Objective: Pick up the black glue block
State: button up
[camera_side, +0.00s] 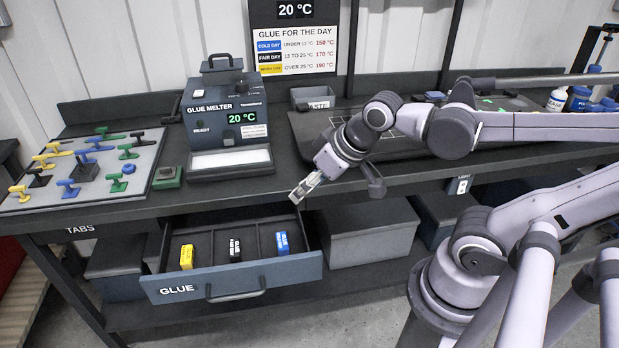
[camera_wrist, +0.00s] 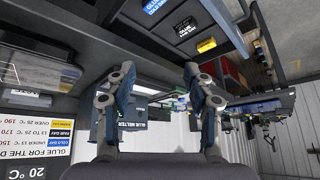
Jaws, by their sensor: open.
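The black glue block (camera_side: 235,250) stands in the middle compartment of the open GLUE drawer (camera_side: 236,290). A yellow block (camera_side: 187,257) is in the left compartment and a blue block (camera_side: 282,243) in the right one. In the wrist view, which is upside down, the black block (camera_wrist: 184,28) shows near the top, between the blue block (camera_wrist: 155,5) and the yellow block (camera_wrist: 206,44). My gripper (camera_side: 305,188) is near the bench's front edge, above and right of the drawer in the side view. It is open and empty, with its fingers (camera_wrist: 159,72) spread apart.
The glue melter (camera_side: 228,112) reads 20 °C, and the sign (camera_side: 295,40) pairs black with 13 to 25 °C. A board of coloured tabs (camera_side: 85,170) lies at left. The bench edge overhangs the drawer's back. Grey bins (camera_side: 365,230) sit right of the drawer.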

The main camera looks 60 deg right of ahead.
jog(key=w+a+m+g, duration=0.2)
jog(key=w+m, duration=0.1)
jog(key=w, duration=0.3)
jog(key=m+g, duration=0.5)
send_over(235, 247)
jog(key=f, duration=1.1)
jog(key=s+f, duration=0.1)
jog(key=f, duration=0.4)
jog(key=shift+f, duration=0.25)
jog(key=f, duration=0.2)
jog(key=w+f, duration=0.1)
jog(key=f, duration=0.1)
jog(key=shift+f, duration=0.65)
grip_shut()
